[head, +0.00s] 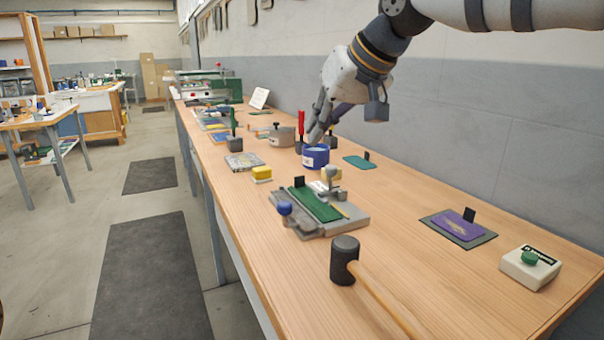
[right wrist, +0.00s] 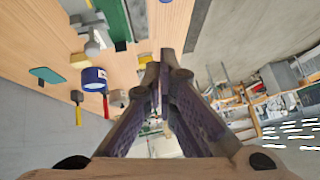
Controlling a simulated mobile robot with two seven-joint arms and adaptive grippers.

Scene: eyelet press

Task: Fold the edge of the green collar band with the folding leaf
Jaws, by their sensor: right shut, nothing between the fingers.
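A green band (head: 315,205) with a black tab at its far end lies on a grey metal fixture (head: 340,221) in the middle of the bench. A lever with a blue knob (head: 285,208) shows at the fixture's left side, and a grey clamp-like part (head: 331,176) stands at its back. I cannot tell which part is the folding leaf. The green band also shows at the top of the right wrist view (right wrist: 112,18). My right gripper (head: 313,138) is shut and empty, in front of or above a blue tin, behind the fixture. My left gripper is not in view.
A yellow block (head: 262,173) stands left of the fixture, and a mallet (head: 345,262) lies in front. A purple piece (head: 460,224) on a dark mat and a white box with a green button (head: 530,267) are at right.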

